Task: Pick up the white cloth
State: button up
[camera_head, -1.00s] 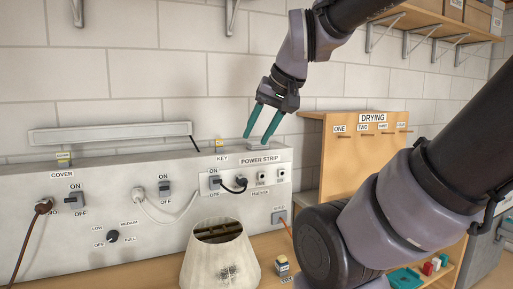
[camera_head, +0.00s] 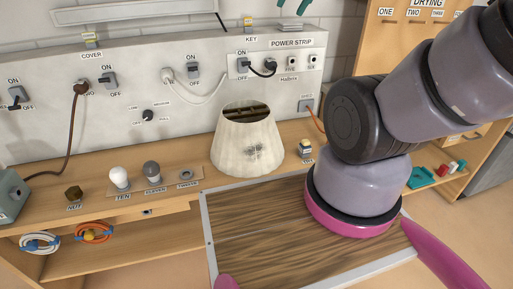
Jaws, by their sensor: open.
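I cannot clearly make out a white cloth. A small pale patch (camera_head: 291,28) lies on top of the grey panel, just above the POWER STRIP label; it is too small to tell what it is. My gripper (camera_head: 291,9) is at the top edge, with only its two green fingertips showing. They are apart, with nothing visible between them, above that patch. The rest of the gripper is out of view.
A cream lampshade with a dark smudge (camera_head: 247,140) stands on the wooden bench before the panel of switches and cords (camera_head: 200,105). A framed wood board (camera_head: 265,225) lies in front. The DRYING rack (camera_head: 380,50) stands at right. My arm hides part of the right side.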

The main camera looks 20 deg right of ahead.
aim_at(284, 26)
jog(key=i+l+u, duration=0.1)
jog(key=l+u, duration=0.3)
jog(key=l, duration=1.8)
